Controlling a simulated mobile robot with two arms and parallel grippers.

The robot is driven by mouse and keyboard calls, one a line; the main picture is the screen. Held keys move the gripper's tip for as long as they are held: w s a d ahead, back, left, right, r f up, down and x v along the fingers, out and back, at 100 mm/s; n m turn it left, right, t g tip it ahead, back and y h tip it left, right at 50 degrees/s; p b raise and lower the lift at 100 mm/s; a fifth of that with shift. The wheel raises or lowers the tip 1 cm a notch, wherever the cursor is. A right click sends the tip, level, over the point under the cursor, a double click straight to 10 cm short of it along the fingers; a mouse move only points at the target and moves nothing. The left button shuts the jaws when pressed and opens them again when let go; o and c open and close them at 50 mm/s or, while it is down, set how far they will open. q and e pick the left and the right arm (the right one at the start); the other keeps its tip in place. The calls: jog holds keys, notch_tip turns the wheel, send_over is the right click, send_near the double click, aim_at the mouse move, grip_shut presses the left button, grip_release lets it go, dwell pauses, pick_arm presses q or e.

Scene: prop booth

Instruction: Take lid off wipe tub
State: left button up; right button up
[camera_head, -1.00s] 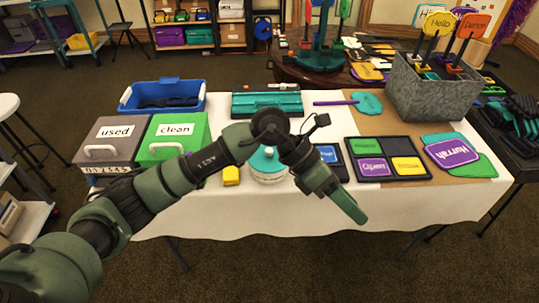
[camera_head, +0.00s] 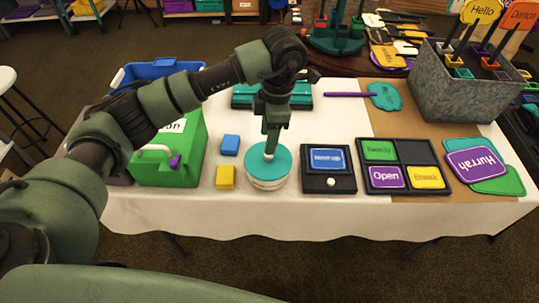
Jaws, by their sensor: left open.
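The wipe tub (camera_head: 269,184) is a short, round, whitish tub near the front edge of the white-covered table. Its teal lid (camera_head: 280,165) sits on top, with a small pale knob at its middle. My left gripper (camera_head: 269,152) points straight down over the lid, with its fingertips at the knob. It is open. The fingers partly hide the knob, and I cannot tell whether they touch it. My right gripper does not show.
A blue block (camera_head: 230,145) and a yellow block (camera_head: 225,178) lie left of the tub. The green "clean" box (camera_head: 190,165) stands further left. A black case with a blue card (camera_head: 327,160) and a sign tray (camera_head: 404,165) are right. A teal case (camera_head: 242,96) lies behind.

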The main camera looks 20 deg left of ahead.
aim_at(268, 158)
pick_arm(q)
jog(key=shift+s+d+f+p, duration=0.1)
jog(key=shift+s+f+p, duration=0.15)
jog(key=shift+f, duration=0.35)
jog(key=shift+s+d+f+p, duration=0.1)
jog(key=shift+f+p, duration=0.1)
jog(key=shift+f, duration=0.4)
notch_tip(268, 158, down, 2)
jog(key=shift+w+f, duration=0.1)
jog(key=shift+f, duration=0.05)
jog(key=shift+a+f, duration=0.1)
jog(key=shift+f, duration=0.1)
grip_shut()
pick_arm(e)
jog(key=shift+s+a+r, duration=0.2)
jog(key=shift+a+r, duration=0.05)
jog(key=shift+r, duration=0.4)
pick_arm(q)
jog(key=shift+r, duration=0.1)
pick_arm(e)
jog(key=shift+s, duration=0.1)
